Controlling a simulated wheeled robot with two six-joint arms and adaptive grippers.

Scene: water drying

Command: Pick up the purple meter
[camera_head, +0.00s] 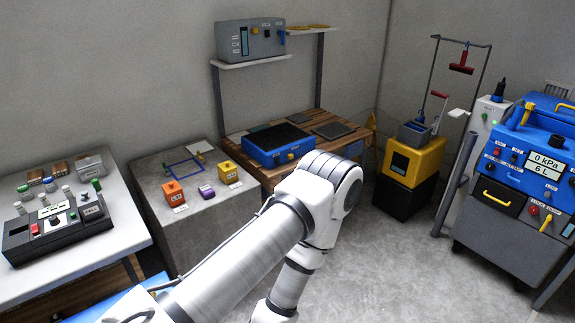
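The purple meter (207,191) is a small purple block with a pale top. It lies on the grey table (196,234) left of centre. It sits between an orange box (174,193) on its left and a yellow box (228,173) on its right, apart from both. Neither of my grippers is in view. One white arm of mine rises from the bottom left, bends near the middle and goes back down to the bottom edge. Nothing hides the meter.
A blue tray device (277,146) stands on the wooden bench behind. A black control panel (52,229) and several bottles stand on the left table. A blue machine (540,150) and a yellow-black unit (412,163) stand at right. Floor (390,260) between is clear.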

